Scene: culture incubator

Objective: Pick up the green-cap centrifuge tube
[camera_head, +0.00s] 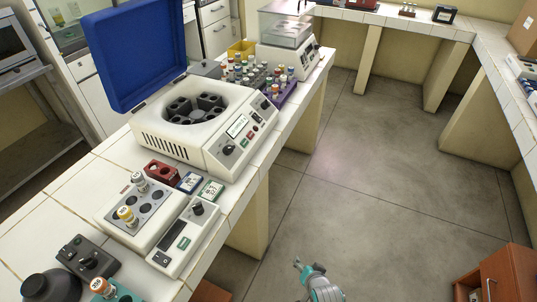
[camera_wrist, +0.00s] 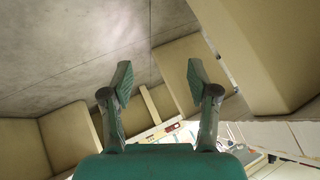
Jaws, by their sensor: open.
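I cannot single out a green-cap centrifuge tube with certainty. Several small tubes with caps of mixed colours (camera_head: 258,74) stand in racks behind the centrifuge, too small to tell apart. A yellow-capped tube (camera_head: 126,214) and a white-capped tube (camera_head: 139,181) stand in a white block on the near bench. My gripper (camera_head: 300,265) is low over the floor, right of the bench and apart from all tubes. In the wrist view its two fingers (camera_wrist: 158,82) are spread with nothing between them.
The white centrifuge (camera_head: 190,145) stands on the tiled bench with its blue lid (camera_head: 135,50) raised. A balance-like device (camera_head: 290,35) stands behind it. The grey floor (camera_head: 390,170) right of the bench is open. A reddish-brown cabinet (camera_head: 510,275) stands at lower right.

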